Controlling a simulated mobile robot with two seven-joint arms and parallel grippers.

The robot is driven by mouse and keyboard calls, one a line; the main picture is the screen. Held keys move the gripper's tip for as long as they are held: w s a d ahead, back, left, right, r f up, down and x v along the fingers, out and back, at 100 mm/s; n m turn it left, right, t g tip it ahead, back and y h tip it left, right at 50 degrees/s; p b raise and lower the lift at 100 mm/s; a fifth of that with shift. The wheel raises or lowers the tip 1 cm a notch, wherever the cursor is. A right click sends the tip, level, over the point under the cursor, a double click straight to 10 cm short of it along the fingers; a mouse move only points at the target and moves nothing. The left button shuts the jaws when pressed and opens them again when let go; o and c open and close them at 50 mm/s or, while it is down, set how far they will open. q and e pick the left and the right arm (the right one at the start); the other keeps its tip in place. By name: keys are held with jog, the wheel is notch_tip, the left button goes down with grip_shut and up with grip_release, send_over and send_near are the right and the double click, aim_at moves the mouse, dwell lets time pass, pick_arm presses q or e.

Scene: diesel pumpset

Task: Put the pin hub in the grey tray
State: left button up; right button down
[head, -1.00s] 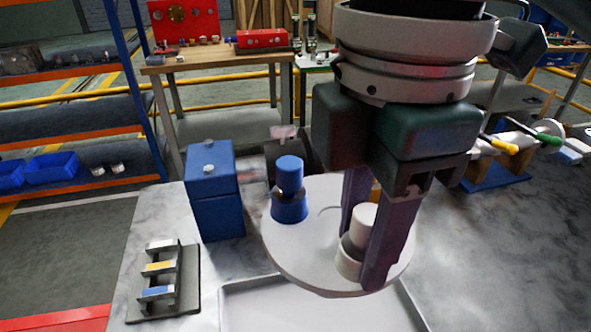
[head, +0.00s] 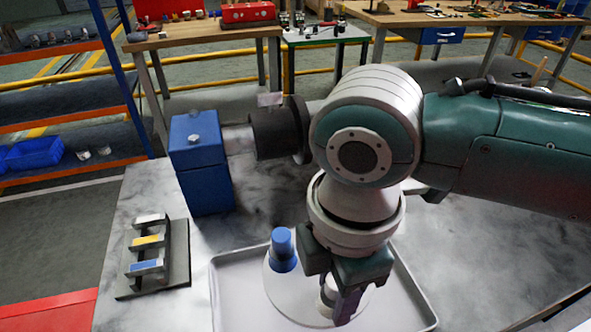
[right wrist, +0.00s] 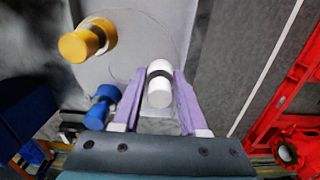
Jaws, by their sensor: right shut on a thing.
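The pin hub (head: 281,288) is a pale round disc with upright pins. A blue pin (head: 282,250) and a white pin (head: 327,291) show in the head view, and a yellow pin (right wrist: 88,40) shows in the right wrist view. My right gripper (head: 338,300) points down and is shut on the hub's white pin (right wrist: 160,86), one purple finger on each side. The hub lies within the outline of the grey tray (head: 214,290). I cannot tell whether it touches the tray floor. My arm and gripper hide part of the hub. My left gripper is out of view.
A blue box (head: 202,165) with a black cylinder (head: 275,133) stands behind the tray on the marble-look table. A dark rack (head: 152,256) with white, yellow and blue blocks sits left of the tray. Table surface right of the tray is clear.

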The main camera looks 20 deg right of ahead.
jog(key=shift+w+f, duration=0.15)
jog(key=shift+f, duration=0.05)
jog(key=c, duration=0.8)
grip_release()
jog(key=shift+f, duration=0.1)
jog(key=shift+c, duration=0.2)
jog(key=o, duration=0.4)
notch_tip(320, 180, up, 11)
jog(key=shift+p, duration=0.85)
jog(key=shift+r, duration=0.65)
jog(key=s+a+f+m+t+y, duration=0.25)
jog(key=s+a+m+y, duration=0.2)
jog(key=m, duration=0.25)
jog(key=s+d+f+m+h, duration=0.1)
jog(key=s+d+m+h, duration=0.1)
jog(key=d, duration=0.4)
jog(key=s+d+f+m+t+h, duration=0.1)
jog(key=s+d+m+h, duration=0.1)
jog(key=s+d+m, duration=0.3)
jog(key=shift+d+m, duration=1.05)
jog(key=shift+m, duration=0.05)
